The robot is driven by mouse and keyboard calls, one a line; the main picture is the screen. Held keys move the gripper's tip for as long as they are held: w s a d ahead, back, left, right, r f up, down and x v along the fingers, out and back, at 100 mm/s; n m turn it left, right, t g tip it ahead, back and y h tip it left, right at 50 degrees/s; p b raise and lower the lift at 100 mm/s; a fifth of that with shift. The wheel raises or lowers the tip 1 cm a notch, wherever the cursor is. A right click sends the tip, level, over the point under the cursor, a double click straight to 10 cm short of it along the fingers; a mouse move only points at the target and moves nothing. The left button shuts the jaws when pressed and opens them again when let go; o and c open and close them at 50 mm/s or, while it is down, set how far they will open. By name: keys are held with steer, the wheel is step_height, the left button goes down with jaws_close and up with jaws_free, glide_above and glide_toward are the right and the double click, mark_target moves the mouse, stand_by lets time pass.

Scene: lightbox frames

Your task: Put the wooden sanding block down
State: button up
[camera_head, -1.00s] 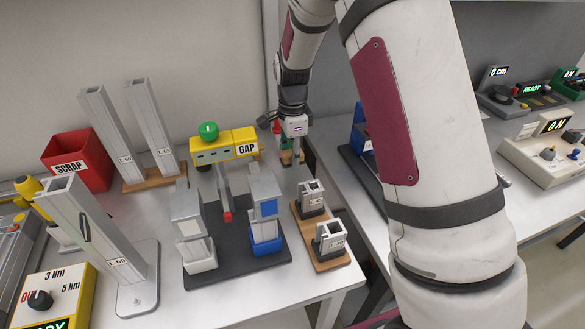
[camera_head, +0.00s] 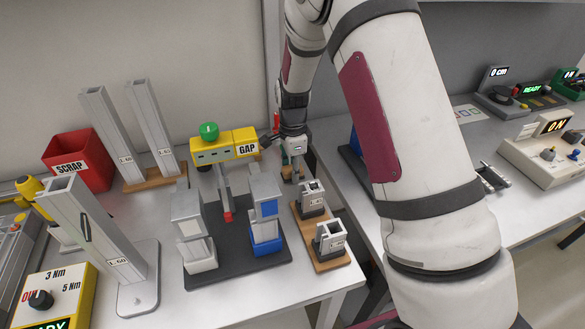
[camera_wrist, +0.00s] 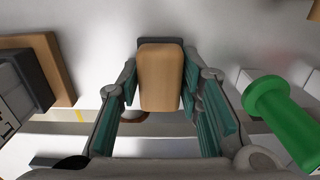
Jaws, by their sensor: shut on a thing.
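The wooden sanding block (camera_wrist: 161,78) is a tan, rounded-edge block with a dark layer on its far side. In the wrist view it sits between the teal-padded fingers of my gripper (camera_wrist: 162,95), which is shut on it. In the head view my gripper (camera_head: 292,160) is at the far right part of the left table, behind the wooden tray. The block is mostly hidden there by the gripper. I cannot tell whether the block touches the table.
The wooden tray (camera_head: 323,262) with two short metal profiles stands in front of my gripper. A yellow GAP gauge (camera_head: 225,147) with a green button is close on the left. A red SCRAP bin (camera_head: 77,160) and tall profiles stand further left. The table's right edge is near.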

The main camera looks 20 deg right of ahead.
mark_target(291, 168)
steer(key=shift+o, duration=0.2)
steer(key=shift+s+f, duration=0.1)
steer(key=shift+f, duration=0.15)
steer(key=o, duration=1.2)
steer(key=shift+f, duration=0.1)
steer(key=s+r+n+t, duration=0.1)
steer(key=s+r+n, duration=0.15)
steer(key=r, duration=0.85)
steer(key=s+r+n, duration=0.1)
steer(key=s+r, duration=0.2)
steer(key=r, duration=0.8)
steer(key=s+r+n+t, duration=0.1)
steer(key=s+r+n, duration=0.2)
steer(key=s+n, duration=0.4)
steer(key=s+r+n+t, duration=0.2)
steer(key=s+n, duration=0.5)
steer(key=s, duration=1.2)
steer(key=shift+s+d+r, duration=0.2)
steer(key=shift+r, duration=0.4)
